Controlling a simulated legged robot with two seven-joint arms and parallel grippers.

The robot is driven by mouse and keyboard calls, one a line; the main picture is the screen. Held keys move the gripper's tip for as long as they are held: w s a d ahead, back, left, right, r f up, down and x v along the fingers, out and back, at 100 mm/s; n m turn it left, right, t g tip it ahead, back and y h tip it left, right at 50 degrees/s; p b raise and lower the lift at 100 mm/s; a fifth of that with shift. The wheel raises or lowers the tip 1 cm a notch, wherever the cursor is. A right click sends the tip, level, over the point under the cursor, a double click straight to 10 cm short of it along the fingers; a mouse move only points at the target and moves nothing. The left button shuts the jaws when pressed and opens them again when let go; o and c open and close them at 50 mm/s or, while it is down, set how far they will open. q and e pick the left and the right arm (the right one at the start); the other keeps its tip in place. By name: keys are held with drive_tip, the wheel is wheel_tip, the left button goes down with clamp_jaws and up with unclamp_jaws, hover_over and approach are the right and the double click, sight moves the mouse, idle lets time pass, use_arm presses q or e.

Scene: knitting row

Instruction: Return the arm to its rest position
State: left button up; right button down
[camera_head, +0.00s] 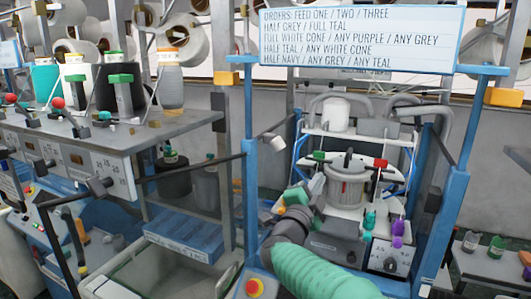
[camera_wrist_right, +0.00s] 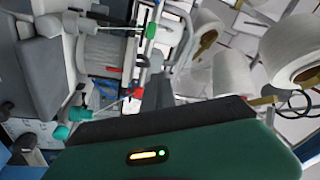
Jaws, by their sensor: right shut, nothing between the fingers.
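My right arm (camera_head: 325,275), with a ribbed green sleeve, comes in from the bottom edge in the head view. It reaches up and left into the blue-framed machine. My right gripper (camera_head: 316,185) is shut and empty. It is just left of a grey ribbed cylinder (camera_head: 347,188) on the machine; whether it touches anything there cannot be told. In the right wrist view, a dark green housing (camera_wrist_right: 180,155) fills the bottom, and the fingertips cannot be made out. My left gripper is in neither view.
Blue posts (camera_head: 250,160) flank the machine, and an order sign (camera_head: 355,38) hangs above. Teal (camera_head: 369,220) and purple (camera_head: 397,234) small pieces stand right of the cylinder. Thread cones (camera_head: 170,80) line a grey shelf at left. A red button (camera_head: 254,287) is at the bottom.

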drive_tip(key=s+d+f+n+g+y, duration=0.1)
drive_tip(key=s+f+n+g+y, duration=0.35)
drive_tip(key=f, duration=0.75)
drive_tip(key=s+f+n+g+y, duration=0.2)
drive_tip(key=s+f+n+y, duration=0.4)
drive_tip(key=s+f+n, duration=0.55)
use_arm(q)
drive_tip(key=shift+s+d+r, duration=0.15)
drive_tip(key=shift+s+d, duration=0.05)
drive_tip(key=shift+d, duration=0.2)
use_arm(e)
drive_tip(key=s+d+f+n+g, duration=0.1)
drive_tip(key=s+d+f+g, duration=0.2)
drive_tip(key=s+f, duration=0.4)
drive_tip(key=s+d+f+g+h, duration=0.1)
drive_tip(key=s+d+f+g, duration=0.2)
drive_tip(key=s, duration=1.2)
wheel_tip(320, 180, down, 5)
drive_tip(key=g, duration=0.2)
drive_tip(key=shift+s+d+r+n+g, duration=0.15)
drive_tip(key=shift+s+r+n+g, duration=0.1)
drive_tip(key=shift+n+g, duration=0.15)
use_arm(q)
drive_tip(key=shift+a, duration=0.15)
use_arm(e)
drive_tip(key=shift+w, duration=0.1)
